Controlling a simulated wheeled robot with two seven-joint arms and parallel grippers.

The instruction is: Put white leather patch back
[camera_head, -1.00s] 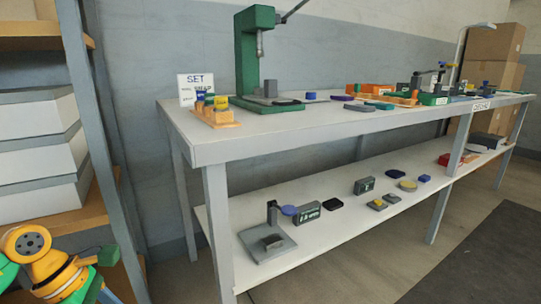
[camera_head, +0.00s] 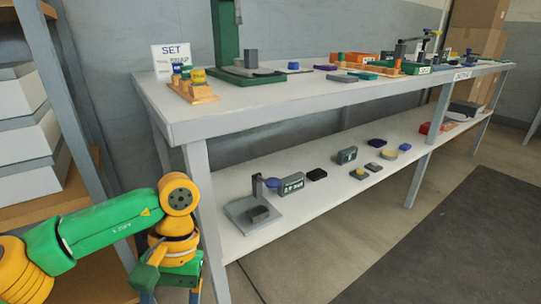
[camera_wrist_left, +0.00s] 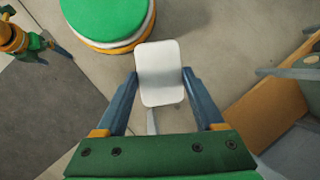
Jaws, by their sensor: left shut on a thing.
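The white leather patch (camera_wrist_left: 160,72) is a pale rounded rectangle in the left wrist view. It lies between the fingers of my left gripper (camera_wrist_left: 161,76), which is shut on it and holds it above the floor. In the head view my left gripper (camera_head: 172,296) hangs at the lower left, beside the near end of the bench, with its fingertips cut off by the bottom edge. The patch does not show there. My right gripper (camera_wrist_left: 55,44) is small at the upper left of the left wrist view; its jaws are too small to read.
A two-level workbench (camera_head: 225,128) runs to the right, with a green press (camera_head: 226,35), a SET sign (camera_head: 175,58) and several coloured pieces on top. Its lower shelf (camera_head: 290,215) has small blocks and bare patches.

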